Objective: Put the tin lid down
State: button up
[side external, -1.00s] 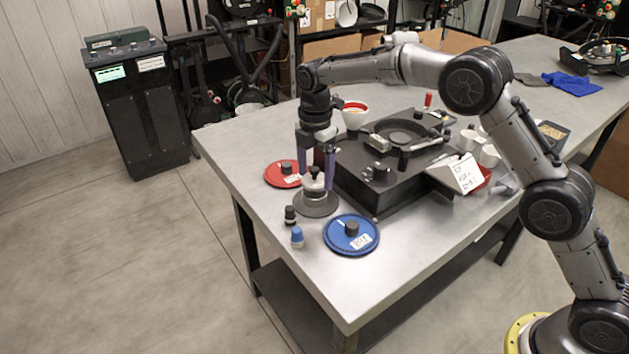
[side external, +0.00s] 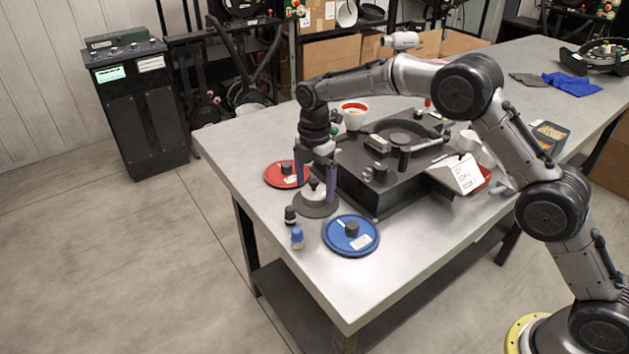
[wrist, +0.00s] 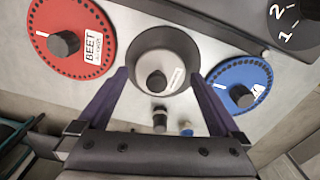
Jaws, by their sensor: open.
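The tin lid (side external: 318,194), pale metal with a black knob, sits low on a dark grey round base (side external: 312,211) near the table's left edge. In the wrist view the lid (wrist: 178,68) carries a small label and lies inside the grey ring (wrist: 136,58). It looks level. My gripper (side external: 317,187) is open and pointing down, with one purple finger on each side of the lid. In the wrist view my gripper (wrist: 158,74) has its fingertips wide apart, clear of the knob. Contact between fingers and lid rim cannot be told.
A red disc (side external: 277,177) lies behind the base and a blue disc (side external: 338,243) in front. Two small knobbed pieces, black (side external: 290,215) and blue (side external: 297,238), stand close by at the table edge. A large black machine (side external: 360,192) stands just right.

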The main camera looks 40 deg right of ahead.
aim_at(314, 185)
jog(key=shift+r, duration=0.1)
notch_tip(314, 185, up, 14)
jog(key=shift+s+a, duration=0.2)
jog(key=shift+s, duration=0.1)
